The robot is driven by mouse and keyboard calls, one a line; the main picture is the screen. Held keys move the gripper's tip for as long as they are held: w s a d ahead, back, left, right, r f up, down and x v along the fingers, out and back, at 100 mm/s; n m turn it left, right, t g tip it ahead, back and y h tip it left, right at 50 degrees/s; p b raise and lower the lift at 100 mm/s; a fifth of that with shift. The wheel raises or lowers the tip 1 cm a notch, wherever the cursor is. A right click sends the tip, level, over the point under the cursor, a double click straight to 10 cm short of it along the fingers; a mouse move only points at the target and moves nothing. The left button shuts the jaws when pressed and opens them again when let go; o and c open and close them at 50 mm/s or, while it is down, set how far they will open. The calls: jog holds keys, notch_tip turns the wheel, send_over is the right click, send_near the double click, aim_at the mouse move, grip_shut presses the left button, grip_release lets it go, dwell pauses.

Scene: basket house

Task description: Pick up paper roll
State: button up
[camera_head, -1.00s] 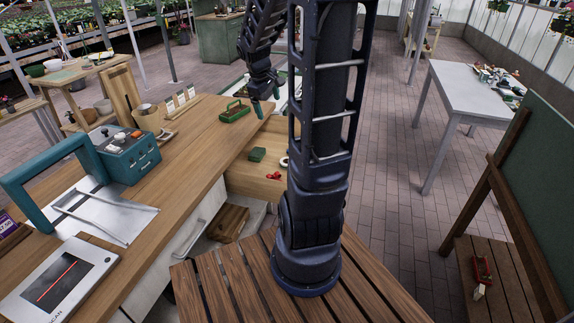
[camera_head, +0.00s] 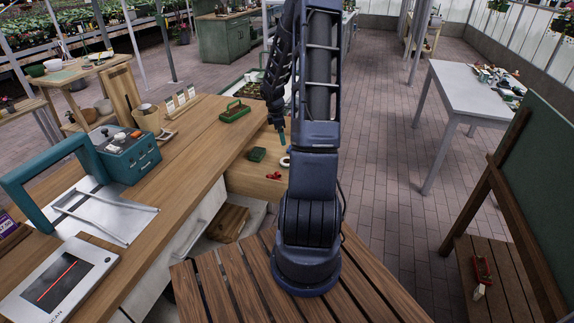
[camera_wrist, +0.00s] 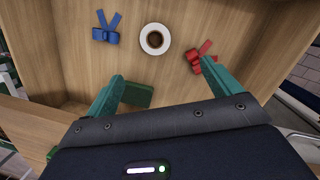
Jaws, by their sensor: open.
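The paper roll (camera_wrist: 145,46) is a white ring with a dark brown core. It stands on end in the open wooden drawer (camera_wrist: 210,20), at the top middle of the wrist view. In the head view its pale edge (camera_head: 284,161) shows beside my arm. My gripper (camera_wrist: 163,82) is open and empty, with its two teal fingers apart and pointing into the drawer. The roll appears beyond the fingertips, roughly centred between them, and is not touched. In the head view, my gripper (camera_head: 281,139) is above the drawer's far part.
The drawer also holds a blue bow (camera_wrist: 106,30), a red bow (camera_wrist: 201,57) and a green box (camera_wrist: 138,95) partly hidden by the left finger.

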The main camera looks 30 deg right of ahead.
jog(key=shift+n+y, duration=0.3)
jog(key=shift+n, duration=0.5)
jog(key=shift+w+d+f, duration=0.15)
jog(key=shift+d+f, duration=0.4)
jog(key=shift+f, duration=2.3)
jog(key=shift+w+d+f, duration=0.2)
jog(key=shift+d+f, duration=0.35)
jog(key=shift+f, duration=2.35)
jog(key=shift+w+d+f, duration=0.15)
jog(key=shift+d+f, duration=0.4)
jog(key=shift+f, duration=2.3)
jog(key=c, duration=1.1)
jog(key=shift+r, duration=0.15)
